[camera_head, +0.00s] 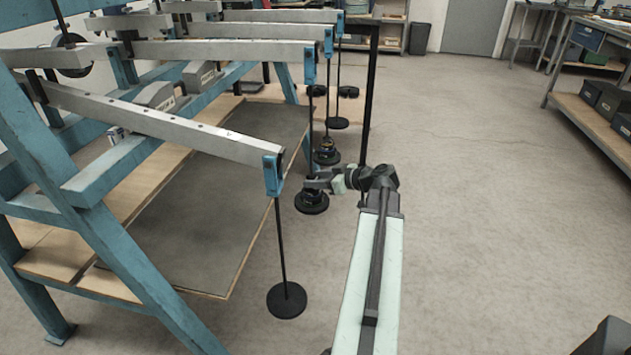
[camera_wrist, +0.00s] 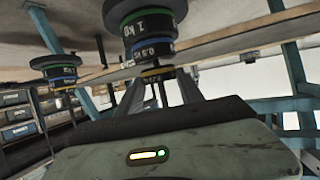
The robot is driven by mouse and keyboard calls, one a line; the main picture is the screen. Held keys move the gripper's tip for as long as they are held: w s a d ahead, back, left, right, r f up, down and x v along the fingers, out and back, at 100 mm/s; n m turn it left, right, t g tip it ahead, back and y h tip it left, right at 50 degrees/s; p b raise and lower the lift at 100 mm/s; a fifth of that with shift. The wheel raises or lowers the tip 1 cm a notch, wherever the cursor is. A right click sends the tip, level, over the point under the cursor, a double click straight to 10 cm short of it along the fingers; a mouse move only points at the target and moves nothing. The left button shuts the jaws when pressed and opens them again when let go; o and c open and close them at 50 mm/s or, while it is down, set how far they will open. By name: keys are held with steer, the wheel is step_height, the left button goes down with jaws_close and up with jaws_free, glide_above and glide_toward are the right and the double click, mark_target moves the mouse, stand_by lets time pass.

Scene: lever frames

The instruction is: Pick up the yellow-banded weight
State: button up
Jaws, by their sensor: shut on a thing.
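The yellow-banded weight (camera_wrist: 156,74) is small and dark and shows between the fingers of my gripper (camera_wrist: 158,82) in the wrist view, which looks upside down. My gripper is shut on it. It lines up with a blue-banded weight (camera_wrist: 148,48) and a wider green-banded weight (camera_wrist: 146,22); I cannot tell whether it touches them. In the head view my gripper (camera_head: 314,182) reaches left to the top of a dark stack (camera_head: 312,202) near the end of the nearest levers. The yellow band cannot be made out there.
A similar banded stack (camera_head: 327,153) stands just behind, and another shows in the wrist view (camera_wrist: 58,70). Grey lever beams (camera_head: 160,122) on a blue frame (camera_head: 100,225) fill the left. A black hanger disc (camera_head: 286,300) hangs in front.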

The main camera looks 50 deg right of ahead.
step_height(320, 180, up, 3)
steer(key=shift+r+p, duration=0.1)
steer(key=shift+p, duration=1.1)
steer(key=s+d, duration=0.4)
steer(key=s, duration=0.3)
steer(key=s+d, duration=0.5)
steer(key=s, duration=0.3)
steer(key=shift+s+d+f+b, duration=0.15)
steer(key=shift+d+f+b, duration=0.1)
steer(key=shift+f+b, duration=0.15)
steer(key=shift+r+p, duration=0.45)
steer(key=s+d, duration=0.2)
steer(key=s, duration=0.1)
steer(key=s+d, duration=0.1)
steer(key=s, duration=0.1)
